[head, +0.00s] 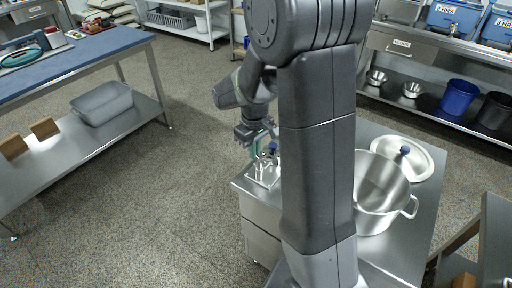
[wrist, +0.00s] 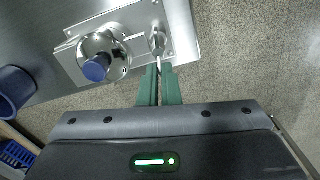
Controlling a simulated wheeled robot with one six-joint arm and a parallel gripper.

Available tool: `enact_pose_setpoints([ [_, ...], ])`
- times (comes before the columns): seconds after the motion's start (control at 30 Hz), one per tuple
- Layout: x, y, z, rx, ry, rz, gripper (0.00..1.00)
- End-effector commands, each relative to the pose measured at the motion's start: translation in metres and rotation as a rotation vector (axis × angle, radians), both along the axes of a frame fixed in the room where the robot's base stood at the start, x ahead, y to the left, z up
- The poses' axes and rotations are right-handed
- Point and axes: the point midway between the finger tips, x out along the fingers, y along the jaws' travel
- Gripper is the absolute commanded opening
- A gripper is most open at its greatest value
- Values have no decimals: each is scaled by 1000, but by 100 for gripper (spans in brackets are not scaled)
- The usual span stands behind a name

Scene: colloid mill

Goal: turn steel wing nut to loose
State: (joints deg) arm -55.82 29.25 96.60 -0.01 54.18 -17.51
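The steel wing nut (wrist: 157,42) sits near the corner of a bright metal plate (wrist: 185,38) in the wrist view. One thin wing points toward my gripper (wrist: 159,72). The green fingertips lie close on both sides of that wing, with only a narrow gap between them, and appear shut on it. A round steel part with a blue knob (wrist: 96,69) stands on the plate to the left of the nut. In the head view my gripper (head: 257,146) is at the small metal fixture (head: 263,174) on the bench corner; the nut is too small to make out there.
A blue-topped table (head: 70,65) is at left. Open floor (head: 180,200) lies between.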

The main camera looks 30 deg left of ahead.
Motion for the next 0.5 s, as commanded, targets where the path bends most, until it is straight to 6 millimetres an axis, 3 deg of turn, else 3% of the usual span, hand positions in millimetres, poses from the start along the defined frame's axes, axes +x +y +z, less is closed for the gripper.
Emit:
enact_pose_setpoints([
  [0.5,-4,2,1,3,-2,198,0],
])
